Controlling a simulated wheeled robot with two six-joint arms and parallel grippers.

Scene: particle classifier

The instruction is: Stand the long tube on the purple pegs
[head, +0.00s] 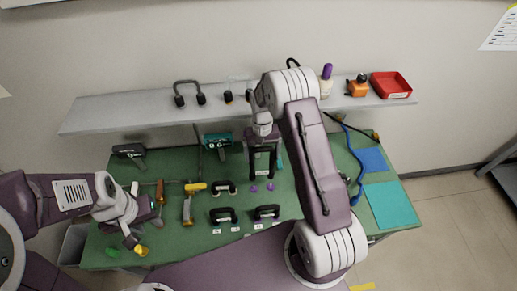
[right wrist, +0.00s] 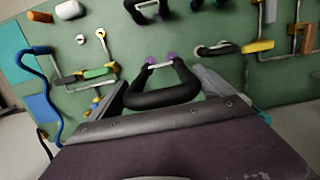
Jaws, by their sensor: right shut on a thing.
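Two purple pegs (head: 254,188) stand on the green board, also seen in the right wrist view (right wrist: 171,56). My right gripper (head: 262,168) is just behind them, pointing down. It is shut on a black U-shaped piece (right wrist: 160,98), which I take to be the long tube. Its ends point at the pegs and a light bar shows near them. I cannot tell whether the ends touch the pegs. My left gripper (head: 138,225) is at the board's left side, apart from the pegs; its finger gap is unclear.
Black handle-like pieces (head: 222,215) lie left and in front of the pegs. A yellow-handled tool (head: 187,210) is further left. A grey shelf (head: 115,114) runs behind, with a red tray (head: 391,85). Teal (head: 391,205) and blue mats lie right.

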